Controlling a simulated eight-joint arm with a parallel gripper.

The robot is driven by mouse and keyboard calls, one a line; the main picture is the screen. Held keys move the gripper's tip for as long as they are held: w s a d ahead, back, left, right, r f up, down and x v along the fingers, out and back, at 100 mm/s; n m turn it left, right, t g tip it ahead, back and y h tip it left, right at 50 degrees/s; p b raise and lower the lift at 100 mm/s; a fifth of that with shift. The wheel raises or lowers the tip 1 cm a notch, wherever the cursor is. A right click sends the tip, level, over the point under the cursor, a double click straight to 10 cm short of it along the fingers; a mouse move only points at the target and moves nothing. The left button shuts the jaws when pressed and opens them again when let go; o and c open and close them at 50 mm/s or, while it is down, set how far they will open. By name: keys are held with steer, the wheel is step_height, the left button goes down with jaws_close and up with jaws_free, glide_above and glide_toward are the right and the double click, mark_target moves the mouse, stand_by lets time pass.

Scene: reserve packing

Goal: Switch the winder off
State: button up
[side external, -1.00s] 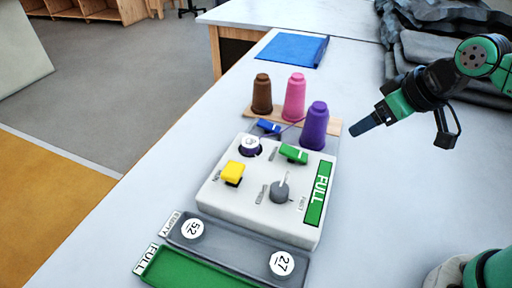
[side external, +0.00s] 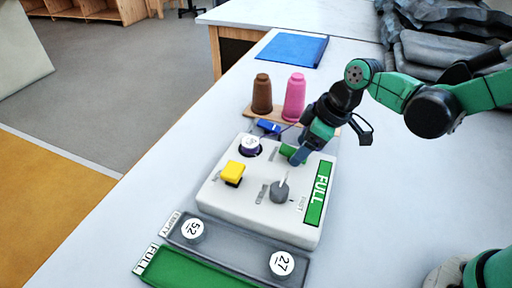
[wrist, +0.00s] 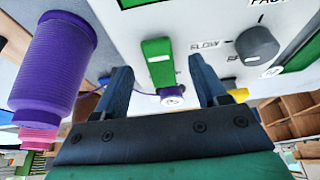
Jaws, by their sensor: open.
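The winder (side external: 262,215) is a white box on the table. On its top are a yellow rocker-like switch (side external: 232,172), a grey knob (side external: 279,191) and a green lever (side external: 287,151). A bobbin (side external: 249,146) with purple thread and a white top sits at its back left corner. A green sign (side external: 318,193) on it reads FULL. My gripper (side external: 298,158) is open and low at the green lever; in the wrist view the lever (wrist: 157,62) shows between the spread fingers. In that view the knob (wrist: 257,44), marked slow and fast, lies to the right.
Brown (side external: 262,94), pink (side external: 294,97) and purple (wrist: 55,65) thread cones stand behind the winder; my arm hides the purple one in the side view. In front are a grey tray (side external: 235,247) with discs 52 and 27, and a green tray (side external: 190,270). A blue folder (side external: 291,50) lies farther back.

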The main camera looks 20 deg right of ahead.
steer(key=shift+w+a+f, duration=0.1)
steer(key=shift+a+f, duration=0.05)
steer(key=shift+f, duration=0.3)
jaws_close()
steer(key=shift+w+a+r+g+h, duration=0.15)
steer(key=shift+w+a+g+h, duration=0.1)
steer(key=shift+g+h, duration=0.55)
steer(key=shift+w+a+g+h, duration=0.15)
steer(key=shift+w+g+h, duration=0.05)
steer(key=shift+g+h, duration=1)
jaws_free()
